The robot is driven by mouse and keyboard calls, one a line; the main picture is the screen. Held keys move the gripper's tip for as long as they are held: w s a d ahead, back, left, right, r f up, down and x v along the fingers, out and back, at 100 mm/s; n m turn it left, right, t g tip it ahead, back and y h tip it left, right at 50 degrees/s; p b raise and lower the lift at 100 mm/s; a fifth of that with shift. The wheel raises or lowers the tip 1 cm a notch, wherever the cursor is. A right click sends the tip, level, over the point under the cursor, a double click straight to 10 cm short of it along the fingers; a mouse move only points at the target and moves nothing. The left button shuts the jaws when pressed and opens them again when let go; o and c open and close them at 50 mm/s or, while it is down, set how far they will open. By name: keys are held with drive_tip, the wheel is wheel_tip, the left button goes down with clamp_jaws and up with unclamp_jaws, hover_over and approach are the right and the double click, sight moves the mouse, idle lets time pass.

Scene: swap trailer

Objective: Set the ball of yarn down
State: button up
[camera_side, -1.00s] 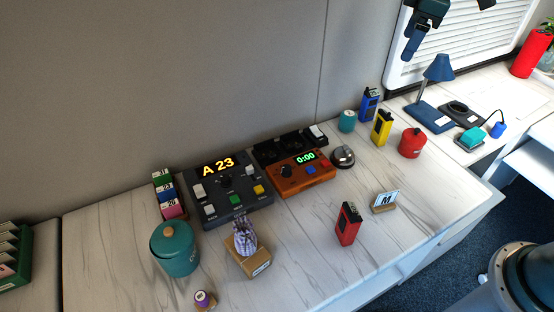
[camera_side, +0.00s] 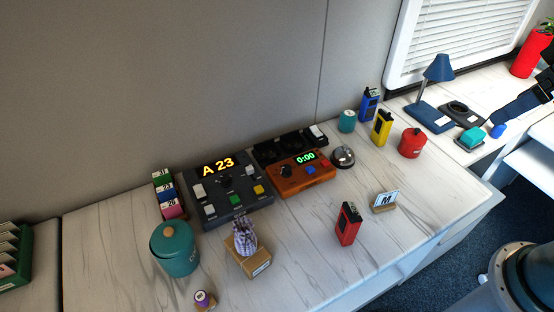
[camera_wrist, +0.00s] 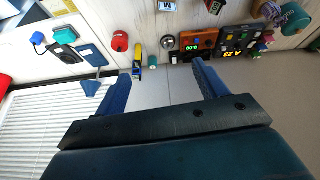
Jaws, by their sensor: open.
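I cannot make out a ball of yarn for certain in either view. A purple-and-white patterned bundle (camera_side: 243,236) stands on a small cardboard box (camera_side: 259,263) at the front of the desk; what it is made of is too small to tell. My gripper (camera_wrist: 160,82) is open in the wrist view, with nothing between its blue fingers. In the side view, a dark blue part of my arm shows at the right edge, above the side desk, near a small blue cylinder (camera_side: 497,131).
The desk (camera_side: 330,260) holds a grey console (camera_side: 233,199), an orange timer (camera_side: 300,175), a teal jar (camera_side: 174,249), a red handset (camera_side: 348,224) and a red pot (camera_side: 412,143). A blue lamp (camera_side: 439,68) stands on the side desk. The front middle is bare.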

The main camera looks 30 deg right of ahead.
drive_tip(key=shift+s+a+f+m, duration=0.1)
drive_tip(key=shift+s+f+m, duration=0.25)
drive_tip(key=shift+s, duration=0.35)
drive_tip(key=shift+s+f+m, duration=0.15)
drive_tip(key=shift+s+f, duration=0.3)
drive_tip(key=shift+s, duration=0.25)
